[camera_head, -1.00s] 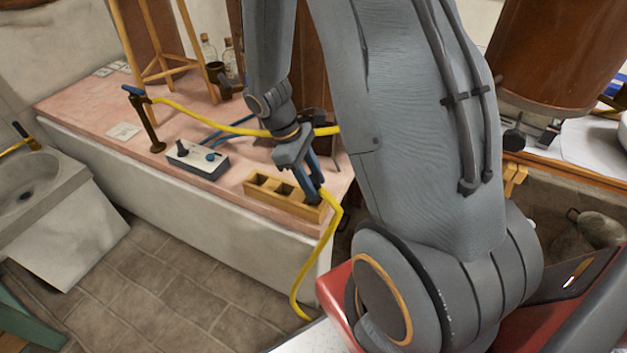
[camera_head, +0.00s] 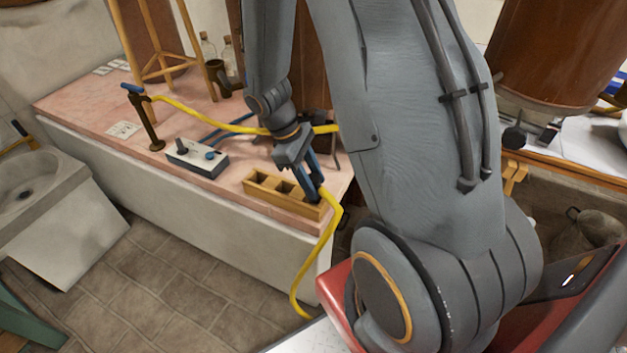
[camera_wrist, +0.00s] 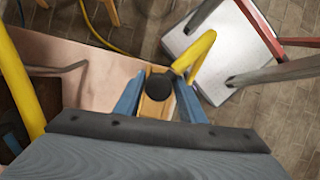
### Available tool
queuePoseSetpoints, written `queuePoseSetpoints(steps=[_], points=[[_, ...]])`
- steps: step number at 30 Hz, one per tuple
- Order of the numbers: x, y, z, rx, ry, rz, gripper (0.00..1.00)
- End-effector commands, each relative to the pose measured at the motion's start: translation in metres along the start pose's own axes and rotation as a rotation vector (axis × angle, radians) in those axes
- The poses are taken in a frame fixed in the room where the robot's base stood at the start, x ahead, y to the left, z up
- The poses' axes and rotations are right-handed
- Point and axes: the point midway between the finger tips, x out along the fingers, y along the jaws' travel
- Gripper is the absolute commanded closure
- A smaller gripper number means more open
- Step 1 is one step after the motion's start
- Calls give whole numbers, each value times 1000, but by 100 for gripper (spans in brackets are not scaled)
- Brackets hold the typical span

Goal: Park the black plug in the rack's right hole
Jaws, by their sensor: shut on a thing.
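The wooden rack (camera_head: 262,189) sits near the front edge of the pink counter, with two open square holes in view. My gripper (camera_head: 316,192) is over the rack's right end and hides the right hole. In the wrist view, my gripper (camera_wrist: 158,100) is shut on the black plug (camera_wrist: 160,87), whose round dark top shows between the blue fingers. A yellow cable (camera_head: 334,222) runs from the plug and hangs over the counter's edge. Part of the rack (camera_wrist: 154,108) shows under the plug. I cannot tell how deep the plug sits in the hole.
A grey box with knobs (camera_head: 197,158) stands left of the rack, with a blue cable behind it. A brown stand (camera_head: 152,135) holds up another yellow cable (camera_head: 205,119). Bottles and a wooden tripod stand at the back. The counter's front edge is close to the rack.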

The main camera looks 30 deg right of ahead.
Motion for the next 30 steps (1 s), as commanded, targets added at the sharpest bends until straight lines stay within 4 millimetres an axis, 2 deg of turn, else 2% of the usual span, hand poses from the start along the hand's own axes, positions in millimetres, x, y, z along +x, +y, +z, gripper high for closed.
queuePoseSetpoints(steps=[30], points=[[10, 0, -4, -1, 0, 0, 87]])
